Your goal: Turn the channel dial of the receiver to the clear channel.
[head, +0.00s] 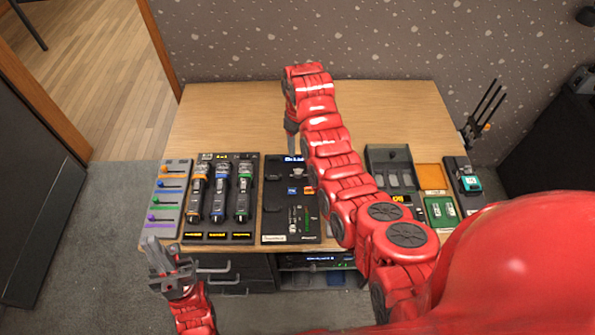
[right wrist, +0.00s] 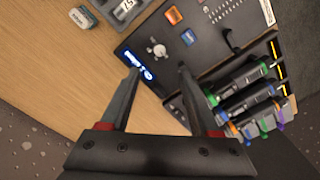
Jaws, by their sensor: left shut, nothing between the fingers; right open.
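The receiver is a dark panel (head: 275,225) in the middle of the table, with a lit blue display (head: 294,158) at its back edge. In the right wrist view the display (right wrist: 148,76) is too blurred to read. My left gripper (head: 152,244) is shut and empty in front of the table's left front edge.
Left of the receiver are a tray (head: 190,234) with three handheld microphones and a grey fader strip (head: 158,232). On the right are a dark case (head: 390,153), a green tray (head: 440,210) and a small teal device (head: 469,184).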

